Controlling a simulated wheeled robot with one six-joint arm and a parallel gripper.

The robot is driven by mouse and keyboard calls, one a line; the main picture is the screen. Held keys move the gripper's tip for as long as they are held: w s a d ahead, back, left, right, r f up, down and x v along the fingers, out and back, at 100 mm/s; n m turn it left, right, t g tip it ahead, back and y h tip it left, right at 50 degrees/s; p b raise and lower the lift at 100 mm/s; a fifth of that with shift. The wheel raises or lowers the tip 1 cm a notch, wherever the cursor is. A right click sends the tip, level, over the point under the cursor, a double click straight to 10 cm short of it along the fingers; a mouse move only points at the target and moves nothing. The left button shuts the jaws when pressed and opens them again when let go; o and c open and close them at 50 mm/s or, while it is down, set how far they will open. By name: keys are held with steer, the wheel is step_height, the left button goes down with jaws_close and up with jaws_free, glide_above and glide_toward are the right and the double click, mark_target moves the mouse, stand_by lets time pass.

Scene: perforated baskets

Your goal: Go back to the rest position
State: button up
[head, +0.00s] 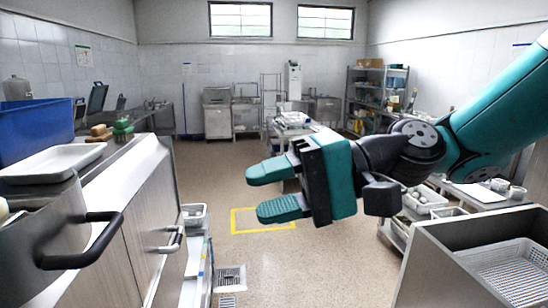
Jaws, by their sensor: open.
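My gripper (268,190) is teal and black and hangs in mid-air near the middle of the head view. Its two teal fingers point left and stand apart, with nothing between them. My arm reaches in from the right edge. A perforated basket (512,272) sits in an open-topped steel housing at the lower right, below and to the right of my gripper. Another light basket (424,200) with items in it is on a low shelf behind my arm, partly hidden.
A yellow floor outline (240,232) lies beyond a floor drain (230,278).

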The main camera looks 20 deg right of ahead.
steer(key=shift+s+d+r+p, duration=0.1)
steer(key=shift+s+d+p, duration=0.05)
steer(key=shift+p, duration=0.15)
steer(key=s+d+f+n+h+b, duration=0.1)
steer(key=s+f+n+h+b, duration=0.1)
steer(key=f, duration=0.4)
steer(key=s+d+f+n+g+h+b, duration=0.1)
steer(key=s+f+n+h+b, duration=0.2)
steer(key=f+n+h, duration=0.1)
steer(key=s+d+f+n+g+h+b, duration=0.1)
steer(key=s+d+f+n+h+b, duration=0.1)
steer(key=f+h, duration=0.3)
step_height(320, 180, down, 3)
steer(key=shift+s+f+n+b, duration=0.1)
steer(key=shift+s+n+b, duration=0.3)
steer(key=shift+s+n, duration=0.25)
steer(key=shift+a, duration=0.1)
